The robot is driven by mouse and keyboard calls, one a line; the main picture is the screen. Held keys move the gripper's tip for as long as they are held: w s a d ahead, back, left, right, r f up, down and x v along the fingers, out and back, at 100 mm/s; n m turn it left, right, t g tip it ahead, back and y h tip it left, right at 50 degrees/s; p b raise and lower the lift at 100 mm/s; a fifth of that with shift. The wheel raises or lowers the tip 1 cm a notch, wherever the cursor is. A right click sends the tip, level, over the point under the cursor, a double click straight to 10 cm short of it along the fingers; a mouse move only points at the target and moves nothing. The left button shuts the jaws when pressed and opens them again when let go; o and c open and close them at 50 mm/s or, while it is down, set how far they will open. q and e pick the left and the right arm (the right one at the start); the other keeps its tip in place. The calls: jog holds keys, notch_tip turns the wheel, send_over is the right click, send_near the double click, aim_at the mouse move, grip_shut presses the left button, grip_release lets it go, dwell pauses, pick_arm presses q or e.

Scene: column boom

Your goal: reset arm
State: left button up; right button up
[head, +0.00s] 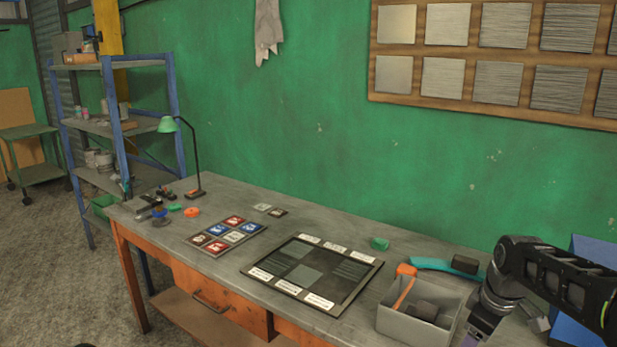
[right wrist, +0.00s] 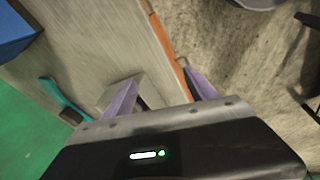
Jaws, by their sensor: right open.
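My right arm comes in from the right edge of the head view, bent downward. Its gripper (head: 474,338) is at the bottom edge, just right of the grey bin (head: 446,329), and is partly cut off. In the right wrist view the two purple fingers of this gripper (right wrist: 160,93) stand apart with nothing visible between them, over the bench's orange front edge (right wrist: 168,38). My left gripper is in neither view.
The workbench (head: 222,262) holds a dark board (head: 306,273) with white labels, a board of red, blue and grey tiles (head: 226,235), a green lamp (head: 168,125) and a teal-handled brush (head: 445,264). A blue shelf rack (head: 88,175) stands at left. A blue box (head: 594,250) is behind my right arm.

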jog(key=a+f+m+t+y, duration=0.1)
jog(key=a+f+m, duration=0.2)
jog(key=a+f, duration=0.6)
jog(key=a+f+m+t+y, duration=0.15)
jog(key=a+f+m, duration=0.35)
jog(key=f, duration=0.6)
jog(key=s+a+f+g, duration=0.1)
jog(key=s+a+f, duration=0.4)
jog(key=s, duration=0.4)
jog(key=s+a+f+m+g+y, duration=0.1)
jog(key=s+a+f, duration=0.3)
jog(key=s, duration=0.5)
jog(key=s+a+f+g, duration=0.2)
jog(key=s+a+f, duration=0.3)
jog(key=s+f, duration=0.3)
jog(key=shift+s+a+m, duration=0.3)
jog(key=shift+s, duration=0.2)
jog(key=shift+w+g, duration=0.1)
jog(key=shift+g, duration=0.15)
